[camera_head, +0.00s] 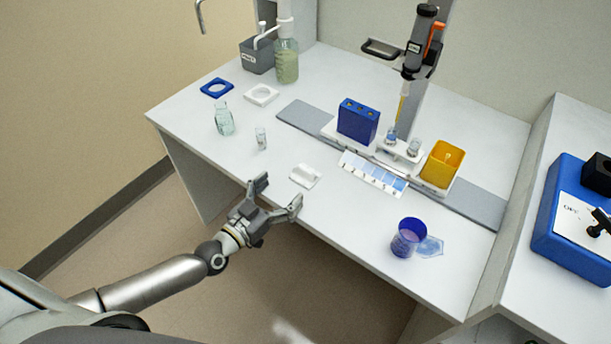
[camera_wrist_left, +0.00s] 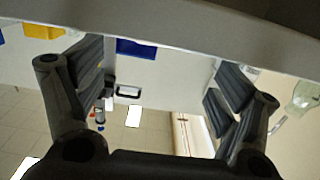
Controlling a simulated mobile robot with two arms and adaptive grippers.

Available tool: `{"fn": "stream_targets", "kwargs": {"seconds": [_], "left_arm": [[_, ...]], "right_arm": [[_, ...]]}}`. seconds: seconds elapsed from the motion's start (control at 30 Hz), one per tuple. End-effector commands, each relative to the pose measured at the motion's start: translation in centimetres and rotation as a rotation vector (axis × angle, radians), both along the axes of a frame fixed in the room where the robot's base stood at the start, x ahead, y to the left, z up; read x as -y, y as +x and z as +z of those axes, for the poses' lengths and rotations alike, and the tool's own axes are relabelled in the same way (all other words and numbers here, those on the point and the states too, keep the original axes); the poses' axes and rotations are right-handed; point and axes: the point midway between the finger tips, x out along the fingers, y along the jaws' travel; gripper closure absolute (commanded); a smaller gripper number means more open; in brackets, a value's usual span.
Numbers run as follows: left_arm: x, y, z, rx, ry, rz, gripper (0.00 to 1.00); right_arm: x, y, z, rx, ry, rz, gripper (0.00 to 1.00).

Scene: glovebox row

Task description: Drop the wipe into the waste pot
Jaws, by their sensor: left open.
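A small white folded piece, which looks like the wipe (camera_head: 304,176), lies near the front edge of the white bench. A blue see-through pot (camera_head: 408,238), which looks like the waste pot, stands upright further right near the same edge. I cannot see into its bottom. My left gripper (camera_head: 279,192) is open and empty, just in front of the bench edge, left of and apart from the wipe. Its spread fingers also show in the left wrist view (camera_wrist_left: 160,85), where I cannot make out the wipe between them. My right gripper is not in view.
The bench (camera_head: 190,122) also holds a glass bottle (camera_head: 223,119), a small vial (camera_head: 261,139), a blue block (camera_head: 358,121), a patterned strip (camera_head: 373,175) and a yellow box (camera_head: 441,164). A pale blue flat patch (camera_head: 430,247) lies beside the pot. Bare bench lies between wipe and pot.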

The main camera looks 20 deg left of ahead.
Motion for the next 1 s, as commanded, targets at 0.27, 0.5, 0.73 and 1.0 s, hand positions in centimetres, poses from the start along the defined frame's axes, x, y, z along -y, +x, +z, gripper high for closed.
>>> {"fn": "stream_targets", "kwargs": {"seconds": [0.27, 0.5, 0.73, 1.0], "left_arm": [[1.1, 2.7, -0.1, 0.002, 0.000, 0.000, 0.12], [2.4, 4.9, 0.1, 0.004, 0.000, -0.001, 0.12], [3.3, 7.3, -0.1, 0.004, 0.002, -0.001, 0.12], [3.4, 7.5, -0.1, 0.002, 0.001, -0.001, 0.12]], "right_arm": [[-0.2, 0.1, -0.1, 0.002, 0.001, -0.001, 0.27], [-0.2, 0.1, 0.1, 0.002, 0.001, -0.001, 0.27], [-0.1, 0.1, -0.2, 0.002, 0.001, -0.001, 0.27], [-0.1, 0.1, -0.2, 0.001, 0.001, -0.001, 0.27]]}}
